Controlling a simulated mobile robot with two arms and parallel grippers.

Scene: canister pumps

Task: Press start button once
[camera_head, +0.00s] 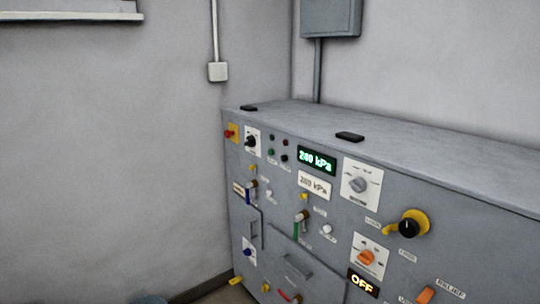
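A grey control cabinet (420,175) stands against the back wall, its front full of controls. No button can be clearly read as the start button, because the small labels are too blurred. Small dark round parts, some greenish, sit in a cluster (278,148) left of the green display (316,161). A white round button or knob (326,229) sits lower, and a smaller white one (269,193) is to its left. A red button on a yellow plate (233,132) is at the far upper left. Neither of my grippers is in view.
The cabinet also bears a grey rotary knob (358,184), a black knob on yellow (408,228), an orange knob (366,257), an "OFF" display (362,284) and several levers. Two black flat items (349,137) lie on top.

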